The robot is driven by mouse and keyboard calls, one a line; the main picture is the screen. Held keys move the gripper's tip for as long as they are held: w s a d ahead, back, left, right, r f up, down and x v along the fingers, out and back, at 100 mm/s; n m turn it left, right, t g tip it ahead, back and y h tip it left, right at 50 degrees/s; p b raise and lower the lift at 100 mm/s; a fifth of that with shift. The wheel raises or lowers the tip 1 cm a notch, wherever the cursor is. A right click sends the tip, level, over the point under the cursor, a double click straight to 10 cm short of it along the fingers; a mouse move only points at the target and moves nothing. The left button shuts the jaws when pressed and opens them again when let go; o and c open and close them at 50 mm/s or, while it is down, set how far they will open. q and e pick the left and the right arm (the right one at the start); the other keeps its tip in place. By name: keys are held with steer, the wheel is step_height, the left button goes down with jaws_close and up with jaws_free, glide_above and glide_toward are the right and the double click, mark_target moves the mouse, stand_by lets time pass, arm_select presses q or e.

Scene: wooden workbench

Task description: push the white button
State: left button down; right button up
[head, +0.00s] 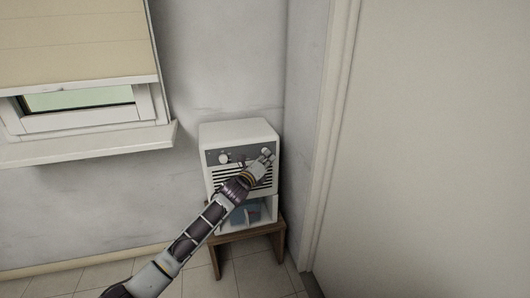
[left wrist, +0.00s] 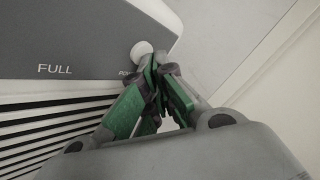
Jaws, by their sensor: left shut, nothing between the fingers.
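The white button (left wrist: 141,50) is a small round knob on the dark grey panel (left wrist: 75,35) of a white appliance, close to the panel's right end. In the left wrist view my left gripper (left wrist: 158,72) is shut and empty, its green-sided fingertips right at the button's lower right edge. I cannot tell if they touch it. My right gripper is not in view.
The appliance stands on a small wooden stool (head: 217,252) in the corner. A round white dial (head: 224,158) is on the panel's left. A window with a blind (head: 80,40) and sill is at the left, a pale door (head: 430,150) at the right. Tiled floor is clear.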

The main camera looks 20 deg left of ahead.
arm_select(q)
steer(key=shift+s+d+p, duration=0.15)
steer(key=shift+s+p, duration=0.05)
steer(key=shift+p, duration=0.1)
stand_by(0.6)
steer(key=shift+s+d, duration=0.1)
steer(key=shift+s, duration=0.1)
stand_by(0.4)
steer(key=s+d+p, duration=0.2)
steer(key=s+d, duration=0.1)
steer(key=s, duration=0.2)
steer(key=shift+d, duration=0.2)
stand_by(0.5)
